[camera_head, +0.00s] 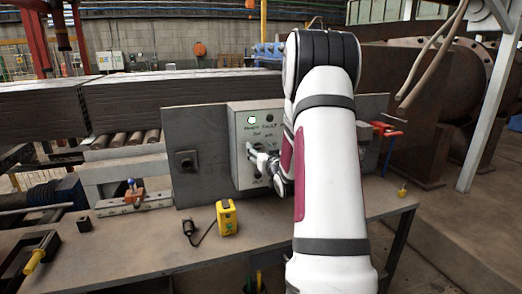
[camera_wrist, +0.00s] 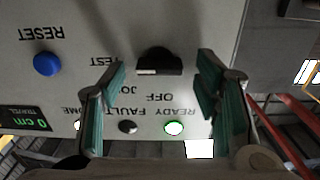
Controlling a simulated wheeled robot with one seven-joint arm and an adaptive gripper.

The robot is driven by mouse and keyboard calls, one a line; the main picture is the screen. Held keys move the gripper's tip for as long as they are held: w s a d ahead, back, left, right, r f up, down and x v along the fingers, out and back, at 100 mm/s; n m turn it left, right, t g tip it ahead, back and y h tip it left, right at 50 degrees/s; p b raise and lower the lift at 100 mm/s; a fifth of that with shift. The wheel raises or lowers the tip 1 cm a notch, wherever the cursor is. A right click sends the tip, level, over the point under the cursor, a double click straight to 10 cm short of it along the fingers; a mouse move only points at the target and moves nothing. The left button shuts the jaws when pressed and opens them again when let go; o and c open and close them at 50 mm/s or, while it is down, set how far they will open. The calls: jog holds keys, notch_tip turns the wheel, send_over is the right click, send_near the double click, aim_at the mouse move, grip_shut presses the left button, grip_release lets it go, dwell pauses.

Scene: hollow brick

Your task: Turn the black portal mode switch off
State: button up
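The black mode switch (camera_wrist: 158,62) is a dark knob on the light grey control panel (camera_wrist: 190,15), under OFF and JO… lettering that appears upside down in the wrist view. A pale mark shows along the knob's lower edge. My gripper (camera_head: 257,158) is at the face of the control box (camera_head: 242,118) in the head view. In the wrist view its two teal-padded fingers are spread to either side of the knob, with gaps between them and it. Nothing is held. In the head view my gripper and arm cover part of the panel, and I cannot make out the switch there.
A lit green lamp (camera_wrist: 174,128), a dark lamp (camera_wrist: 128,127) and a blue RESET button (camera_wrist: 47,64) are on the panel. A yellow device (camera_head: 227,217) and a dark cabled object (camera_head: 188,228) lie on the bench (camera_head: 150,250). Red-handled tools (camera_head: 385,130) are at the right.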

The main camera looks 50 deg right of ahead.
jog(key=c, duration=1.1)
jog(key=n+b, duration=0.4)
jog(key=b, duration=0.1)
jog(key=shift+w+a+f+n, duration=0.1)
jog(key=shift+w+f+n, duration=0.05)
jog(key=shift+n, duration=0.25)
jog(key=n+b, duration=0.4)
jog(key=b, duration=0.1)
jog(key=shift+f+n, duration=0.1)
jog(key=shift+n, duration=0.2)
jog(key=n+b, duration=0.5)
jog(key=b, duration=0.2)
jog(key=shift+a+f, duration=0.1)
jog(key=n+b, duration=0.3)
jog(key=b, duration=0.1)
jog(key=shift+n+b, duration=0.3)
jog(key=shift+n, duration=0.1)
